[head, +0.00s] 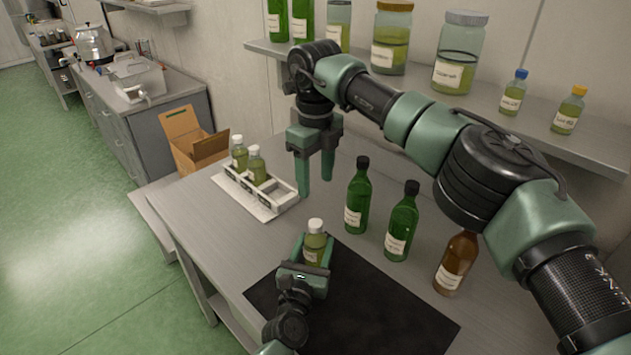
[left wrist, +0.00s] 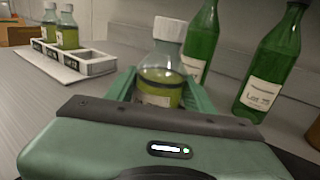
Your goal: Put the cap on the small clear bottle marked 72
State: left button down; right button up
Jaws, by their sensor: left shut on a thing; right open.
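A small clear bottle (head: 314,249) of yellow-green liquid stands upright between the jaws of my left gripper (head: 315,250), which is shut on it. A white cap (head: 315,226) sits on its neck. The bottle (left wrist: 158,84) and cap (left wrist: 170,29) also show in the left wrist view; the label is partly hidden and its number cannot be read. My right gripper (head: 315,182) is open and empty, pointing down behind the bottle, to the right of the white rack (head: 284,200). Two similar white-capped bottles (head: 239,157) (head: 257,170) stand in the rack.
Two green bottles (head: 357,205) (head: 402,228) and a brown bottle (head: 457,265) stand to the right of the held bottle. A dark mat (head: 380,315) covers the front of the table. A shelf (head: 540,138) with jars and small bottles runs behind. An open cardboard box (head: 195,148) is at left.

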aim_at(312, 253)
pick_arm(q)
jog(key=shift+c, duration=2.4)
grip_release()
jog(key=b+v, duration=0.1)
jog(key=v, duration=0.6)
jog(key=shift+s, duration=0.4)
